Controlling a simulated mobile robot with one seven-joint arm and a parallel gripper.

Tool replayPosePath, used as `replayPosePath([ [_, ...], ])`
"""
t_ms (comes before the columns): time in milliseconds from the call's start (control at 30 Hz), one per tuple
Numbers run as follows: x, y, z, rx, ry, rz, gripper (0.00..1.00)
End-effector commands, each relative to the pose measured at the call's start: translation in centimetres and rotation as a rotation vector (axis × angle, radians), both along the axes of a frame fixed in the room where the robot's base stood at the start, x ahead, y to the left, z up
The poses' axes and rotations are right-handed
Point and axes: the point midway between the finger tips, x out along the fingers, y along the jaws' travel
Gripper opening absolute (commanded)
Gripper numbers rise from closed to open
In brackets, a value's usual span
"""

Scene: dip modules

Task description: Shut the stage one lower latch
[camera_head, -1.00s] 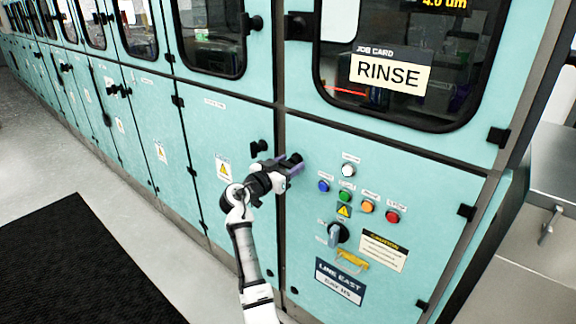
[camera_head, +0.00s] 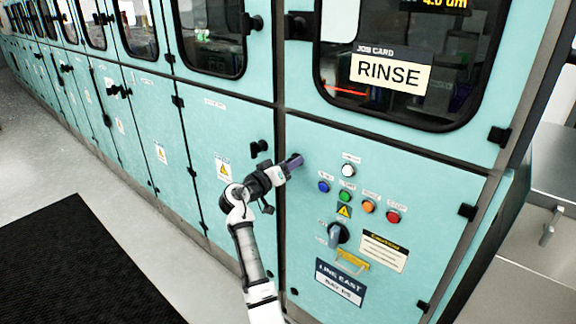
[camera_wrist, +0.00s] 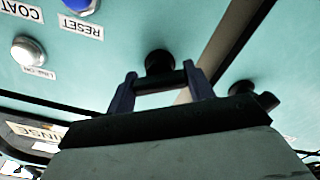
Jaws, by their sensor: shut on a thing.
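The black latch (camera_wrist: 160,62) on the lower door with the push buttons shows in the wrist view as a round base with a dark bar in front of it. My gripper (camera_wrist: 161,84) is shut on this bar, with one finger at each end. In the head view, my gripper (camera_head: 294,161) is at the upper left corner of that door (camera_head: 400,165), and its purple-grey fingers hide most of the latch. I cannot tell the latch's exact angle.
A similar black latch (camera_head: 259,147) sits on the neighbouring door to the left, close to my wrist. The floor on the left is clear.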

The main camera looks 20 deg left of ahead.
Motion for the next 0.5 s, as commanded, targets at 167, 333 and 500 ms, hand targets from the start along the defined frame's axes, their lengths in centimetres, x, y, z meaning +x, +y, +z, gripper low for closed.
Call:
replayPosePath([
  [167,0.03,-0.06,0.08,-0.159,0.059,-0.002,0.3],
  [333,0.03,0.0,0.16,-0.31,0.113,-0.001,0.3],
  [500,0.05,-0.02,0.2,-0.462,0.169,-0.001,0.3],
])
